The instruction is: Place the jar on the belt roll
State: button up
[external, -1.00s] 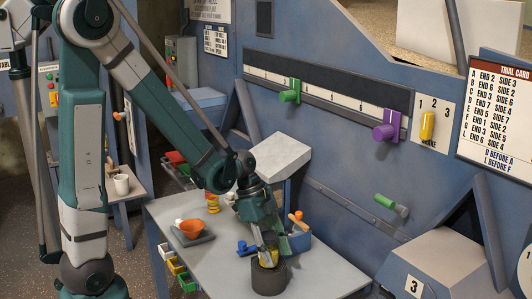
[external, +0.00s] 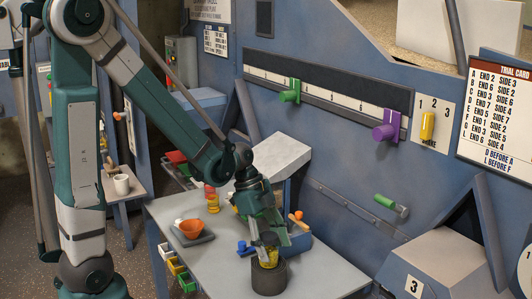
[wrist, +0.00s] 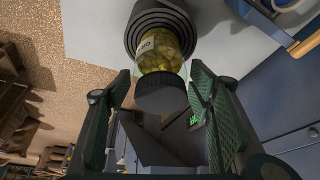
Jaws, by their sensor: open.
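The jar (wrist: 162,52) holds yellow-green contents, with a dark lid and a white label. In the external view the jar (external: 268,257) stands on the dark belt roll (external: 269,277), on the table near its front edge. The coiled belt roll (wrist: 142,18) shows around the jar's far end in the wrist view. My gripper (external: 262,243) is just above the jar. In the wrist view my gripper (wrist: 163,82) is open, with its green pads on either side of the lid and gaps between pads and jar.
An orange bowl (external: 191,228) on a grey scale stands at the table's left. A blue caddy with tools (external: 297,238) is behind my gripper, and a small blue object (external: 244,248) lies left of the roll. The table's right front is clear.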

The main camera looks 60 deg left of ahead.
jog(key=shift+p+v, duration=0.9)
jog(key=shift+v, duration=4.05)
jog(key=shift+d, duration=0.1)
jog(key=shift+s+d+r+n, duration=0.2)
jog(key=shift+s+r+n, duration=0.2)
jog(key=shift+r+n, duration=0.1)
jog(key=s+d+r+n+t+y, duration=0.3)
jog(key=s+r+n+t+y, duration=0.1)
jog(key=s+r+n, duration=0.5)
jog(key=shift+s+r+n+t, duration=0.2)
jog(key=shift+s+n+t, duration=0.3)
jog(key=shift+s+n, duration=0.95)
jog(key=shift+w+n, duration=0.35)
